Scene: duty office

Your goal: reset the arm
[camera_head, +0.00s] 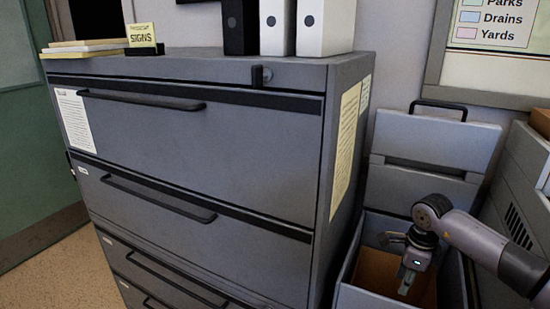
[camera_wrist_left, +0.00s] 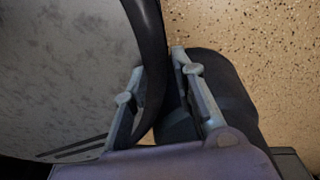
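My right arm (camera_head: 490,245) comes in from the right in the head view. Its gripper (camera_head: 406,280) points down into the mouth of an open grey bin (camera_head: 345,298) with a brown inside. The fingers are too small there to tell whether they are open or shut, and I see no object in them. My left gripper (camera_wrist_left: 160,92) shows only in the left wrist view.
A grey filing cabinet (camera_head: 200,130) with several drawers fills the middle. Binders (camera_head: 326,28), a yellow signs box (camera_head: 142,37) and stacked folders (camera_head: 85,48) stand on top. A grey panel with a black handle (camera_head: 437,104) rises behind the bin. Open floor (camera_head: 50,270) lies at lower left.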

